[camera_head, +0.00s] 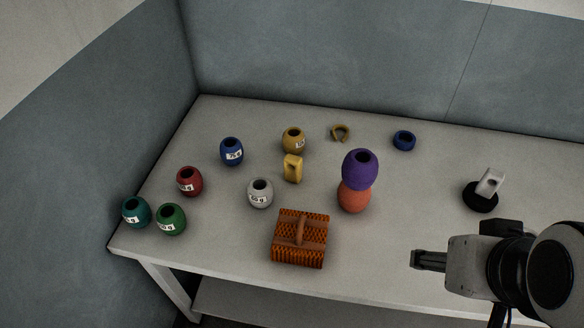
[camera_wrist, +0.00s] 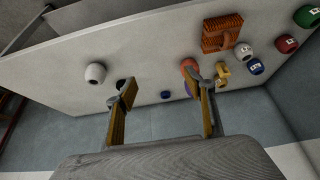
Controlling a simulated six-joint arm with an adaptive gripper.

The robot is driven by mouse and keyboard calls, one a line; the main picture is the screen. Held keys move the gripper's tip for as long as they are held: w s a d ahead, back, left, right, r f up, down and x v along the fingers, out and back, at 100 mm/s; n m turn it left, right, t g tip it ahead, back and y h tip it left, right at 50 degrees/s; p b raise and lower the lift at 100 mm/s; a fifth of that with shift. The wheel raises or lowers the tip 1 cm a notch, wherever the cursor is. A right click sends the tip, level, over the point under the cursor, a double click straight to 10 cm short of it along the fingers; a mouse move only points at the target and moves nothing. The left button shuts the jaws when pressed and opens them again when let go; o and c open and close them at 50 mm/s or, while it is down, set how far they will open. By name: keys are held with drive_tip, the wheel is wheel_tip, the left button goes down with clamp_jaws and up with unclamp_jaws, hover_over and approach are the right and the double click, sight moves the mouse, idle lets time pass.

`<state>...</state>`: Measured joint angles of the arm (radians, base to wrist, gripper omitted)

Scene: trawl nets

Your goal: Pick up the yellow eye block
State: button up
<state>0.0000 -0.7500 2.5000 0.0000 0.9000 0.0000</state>
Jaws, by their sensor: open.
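The yellow eye block (camera_head: 292,168) is a small upright block with a hole through it, standing on the table between the yellow pot and the pale grey pot. In the wrist view the yellow eye block (camera_wrist: 223,70) shows just right of the right finger, outside the jaws. My gripper (camera_head: 428,260) is over the table's front right part, well apart from the block. In the wrist view my gripper (camera_wrist: 162,84) is open with nothing between its fingers.
A purple pot (camera_head: 360,168) rests on an orange one right of the block. A grey holed piece (camera_head: 489,183) stands far right.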

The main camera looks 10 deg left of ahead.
drive_tip(key=m+t, duration=0.2)
drive_tip(key=t, duration=0.5)
hover_over(289, 162)
drive_tip(key=s, duration=0.3)
wheel_tip(289, 162, down, 15)
drive_tip(key=f+h, duration=0.1)
drive_tip(key=f, duration=0.1)
drive_tip(key=s+f+h, duration=0.1)
drive_tip(key=f, duration=0.1)
drive_tip(key=s+a+f, duration=0.1)
drive_tip(key=f, duration=0.2)
drive_tip(key=shift+f+m+h, duration=0.1)
drive_tip(key=shift+m+h, duration=0.3)
drive_tip(key=shift+s+f+t, duration=0.2)
drive_tip(key=shift+f+t, duration=0.1)
drive_tip(key=shift+f, duration=0.1)
